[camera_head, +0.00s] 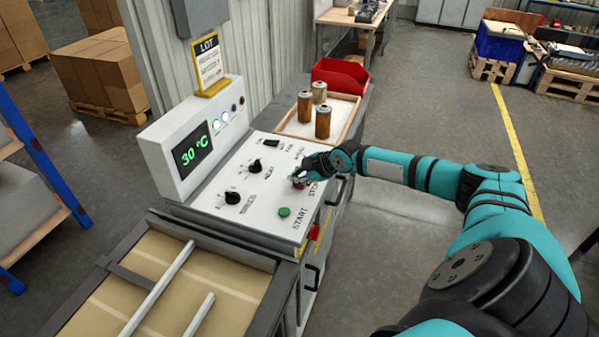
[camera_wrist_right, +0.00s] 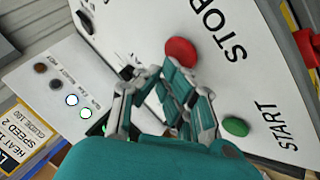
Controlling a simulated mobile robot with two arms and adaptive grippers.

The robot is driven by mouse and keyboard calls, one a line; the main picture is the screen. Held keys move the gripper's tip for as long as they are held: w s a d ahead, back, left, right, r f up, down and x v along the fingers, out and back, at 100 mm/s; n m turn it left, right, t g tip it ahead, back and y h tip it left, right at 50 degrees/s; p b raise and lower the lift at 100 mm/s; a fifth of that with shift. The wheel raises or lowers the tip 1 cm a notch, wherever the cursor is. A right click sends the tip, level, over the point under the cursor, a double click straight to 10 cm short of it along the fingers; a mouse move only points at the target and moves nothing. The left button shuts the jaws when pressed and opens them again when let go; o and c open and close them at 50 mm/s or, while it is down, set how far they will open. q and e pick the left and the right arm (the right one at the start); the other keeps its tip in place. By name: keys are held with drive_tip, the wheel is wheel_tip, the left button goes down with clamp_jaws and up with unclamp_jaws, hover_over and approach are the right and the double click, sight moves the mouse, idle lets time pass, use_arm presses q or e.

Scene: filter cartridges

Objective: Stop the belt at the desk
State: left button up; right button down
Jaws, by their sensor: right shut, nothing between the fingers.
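The control desk (camera_head: 240,208) has a sloped white panel with a red STOP button (camera_head: 299,184) and a green START button (camera_head: 284,212). My right gripper (camera_head: 299,178) is shut and empty, right at the red button and partly covering it. In the right wrist view the red button (camera_wrist_right: 181,51) shows just beyond the fingertips of the gripper (camera_wrist_right: 176,68); whether they touch it I cannot tell. The green button (camera_wrist_right: 236,126) lies to the right there. The belt (camera_head: 190,285) runs at the lower left of the head view. My left gripper is not in view.
Black knobs (camera_head: 232,197) sit on the panel. A display box (camera_head: 195,140) reads 30 °C, with a LOT sign (camera_head: 208,64) on top. Behind the panel, a wooden tray (camera_head: 291,127) holds several cartridges beside a red bin (camera_head: 340,77).

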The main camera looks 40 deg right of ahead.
drive_tip(key=shift+f+b, duration=0.45)
drive_tip(key=shift+f, duration=0.05)
idle(0.5)
drive_tip(key=shift+r, duration=0.1)
drive_tip(key=shift+r+p, duration=0.55)
drive_tip(key=shift+r, duration=0.25)
drive_tip(key=shift+r+p, duration=1.85)
drive_tip(key=shift+r, duration=0.7)
drive_tip(key=shift+s+f, duration=0.1)
